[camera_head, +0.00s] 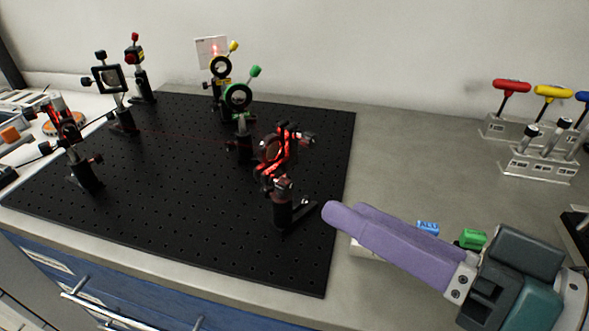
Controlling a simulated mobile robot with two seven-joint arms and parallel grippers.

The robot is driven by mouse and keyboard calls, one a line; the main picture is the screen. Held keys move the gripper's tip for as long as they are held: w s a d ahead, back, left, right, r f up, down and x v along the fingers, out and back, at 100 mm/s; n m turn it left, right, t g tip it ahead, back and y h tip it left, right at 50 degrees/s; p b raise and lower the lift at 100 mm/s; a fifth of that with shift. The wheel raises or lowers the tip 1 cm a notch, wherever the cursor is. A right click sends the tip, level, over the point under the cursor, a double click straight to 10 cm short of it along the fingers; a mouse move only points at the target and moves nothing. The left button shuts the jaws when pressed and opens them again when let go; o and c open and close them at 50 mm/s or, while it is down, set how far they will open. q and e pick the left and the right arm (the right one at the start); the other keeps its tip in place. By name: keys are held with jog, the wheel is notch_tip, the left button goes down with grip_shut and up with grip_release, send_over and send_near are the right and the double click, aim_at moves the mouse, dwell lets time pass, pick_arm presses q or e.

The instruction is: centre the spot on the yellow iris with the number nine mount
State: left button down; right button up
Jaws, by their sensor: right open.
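The yellow iris (220,67) is a black ring with a yellow knob, standing at the back of the black breadboard. A red glow shows above it on a white card (210,50). Whether the spot is centred on the iris is too small to tell. A black mirror mount (275,150), lit red, stands on a post at the board's right side; no number is readable on any mount, so I cannot tell which is number nine. My right gripper (336,208), with purple fingers, is open and empty, right of and below this mount, apart from it. My left gripper is out of view.
A green-knobbed iris (238,97) stands in front of the yellow one. More mounts stand at the left (70,130) and back left (109,79). Hex drivers stand in a clear rack (505,128) at right. Grey bench between board and rack is free.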

aim_at(289, 190)
jog(key=shift+y, duration=0.7)
jog(key=w+a+f, duration=0.1)
jog(key=w+a, duration=0.1)
jog(key=w+a+f+b, duration=0.1)
jog(key=w+a, duration=0.1)
jog(key=w+a+f+b, duration=0.1)
jog(key=w+a, duration=0.1)
jog(key=shift+w, duration=0.3)
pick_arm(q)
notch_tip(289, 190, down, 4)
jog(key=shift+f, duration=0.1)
pick_arm(e)
jog(key=shift+c, duration=0.2)
grip_shut()
